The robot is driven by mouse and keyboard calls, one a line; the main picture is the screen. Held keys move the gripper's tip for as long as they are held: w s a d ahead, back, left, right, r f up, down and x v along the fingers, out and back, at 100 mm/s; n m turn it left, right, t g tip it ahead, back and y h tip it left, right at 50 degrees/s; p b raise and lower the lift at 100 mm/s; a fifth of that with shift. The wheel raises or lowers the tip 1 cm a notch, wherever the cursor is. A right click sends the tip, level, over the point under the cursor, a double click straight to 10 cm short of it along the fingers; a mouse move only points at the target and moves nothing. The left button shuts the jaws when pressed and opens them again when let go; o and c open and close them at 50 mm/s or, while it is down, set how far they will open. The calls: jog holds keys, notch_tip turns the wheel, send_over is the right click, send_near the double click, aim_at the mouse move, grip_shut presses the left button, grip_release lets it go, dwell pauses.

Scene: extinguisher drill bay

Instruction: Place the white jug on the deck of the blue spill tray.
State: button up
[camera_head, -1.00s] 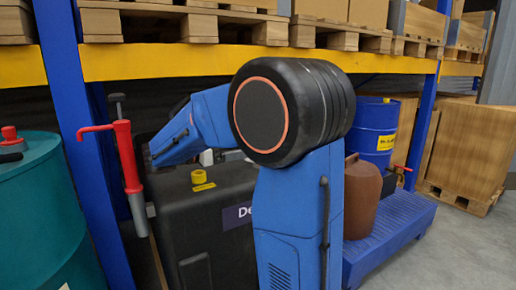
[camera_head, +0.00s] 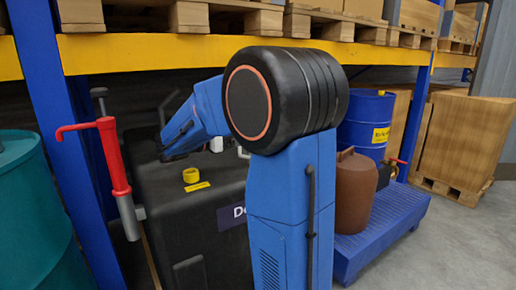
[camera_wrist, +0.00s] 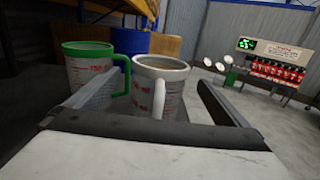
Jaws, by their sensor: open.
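In the wrist view the white jug (camera_wrist: 160,72) has a white rim, a white handle toward me, red markings and brownish contents. It stands upright beyond and between the fingers of my open gripper (camera_wrist: 164,80). I cannot tell whether a finger touches it. A similar jug with a green rim and handle (camera_wrist: 88,68) stands just left of it, partly behind the left finger. In the head view my arm hides most of this area. The blue spill tray (camera_head: 405,212) lies low on the floor at right, its left part hidden by my arm.
A brown jug (camera_head: 357,195) and a blue drum (camera_head: 367,125) stand on the tray; its front right deck is bare. A black tank (camera_head: 200,225) with a yellow cap, a red-handled pump (camera_head: 113,155) and a teal drum (camera_head: 30,220) are left. Shelf beam (camera_head: 150,52) crosses above.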

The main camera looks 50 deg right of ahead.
jog(key=shift+x, duration=2.6)
jog(key=shift+r, duration=0.1)
jog(key=c, duration=1.7)
